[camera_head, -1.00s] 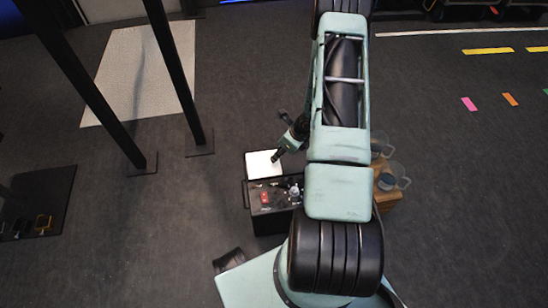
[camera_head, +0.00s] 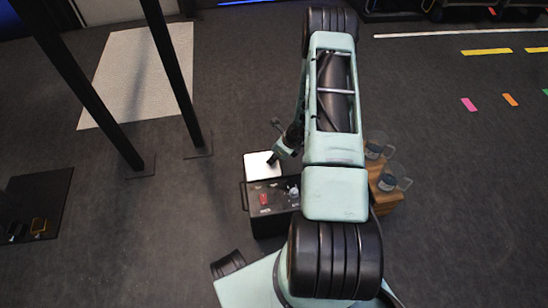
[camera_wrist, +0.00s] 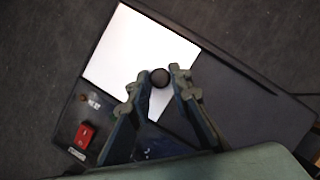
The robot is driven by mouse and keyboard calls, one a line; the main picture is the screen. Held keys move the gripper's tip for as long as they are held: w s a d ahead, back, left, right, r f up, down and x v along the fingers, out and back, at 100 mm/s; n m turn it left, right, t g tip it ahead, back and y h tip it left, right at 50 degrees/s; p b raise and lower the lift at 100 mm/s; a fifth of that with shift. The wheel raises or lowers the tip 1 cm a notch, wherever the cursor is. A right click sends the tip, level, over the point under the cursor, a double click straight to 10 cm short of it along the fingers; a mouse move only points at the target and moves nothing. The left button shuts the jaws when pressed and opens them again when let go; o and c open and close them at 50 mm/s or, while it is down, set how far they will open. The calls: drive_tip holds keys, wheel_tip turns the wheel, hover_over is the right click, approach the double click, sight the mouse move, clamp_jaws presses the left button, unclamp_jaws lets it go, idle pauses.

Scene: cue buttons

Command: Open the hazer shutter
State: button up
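A black control box (camera_head: 272,222) stands on the floor with a white sheet or panel (camera_head: 262,170) on its far end; the white panel also shows in the wrist view (camera_wrist: 130,50). A round black knob (camera_wrist: 159,77) appears over the white panel in the wrist view. My gripper (camera_wrist: 157,82) is open, with one finger on each side of the knob and small gaps showing. In the head view my gripper (camera_head: 272,159) points down at the white panel, and the knob cannot be made out there. Which part is the hazer shutter cannot be told.
A red switch (camera_head: 263,198) and a small light-coloured knob (camera_head: 293,193) are on the box's near part; the red switch also shows in the wrist view (camera_wrist: 85,135). Glass mugs (camera_head: 389,178) stand on a wooden block (camera_head: 385,203) at right. Black posts (camera_head: 172,75) rise at left.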

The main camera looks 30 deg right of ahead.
clamp_jaws()
drive_tip(key=s+d, duration=0.1)
drive_tip(key=d, duration=0.2)
drive_tip(key=s+d+p, duration=0.1)
drive_tip(key=d, duration=0.3)
drive_tip(key=s+d, duration=0.1)
drive_tip(key=d, duration=0.3)
drive_tip(key=o, duration=0.8)
unclamp_jaws()
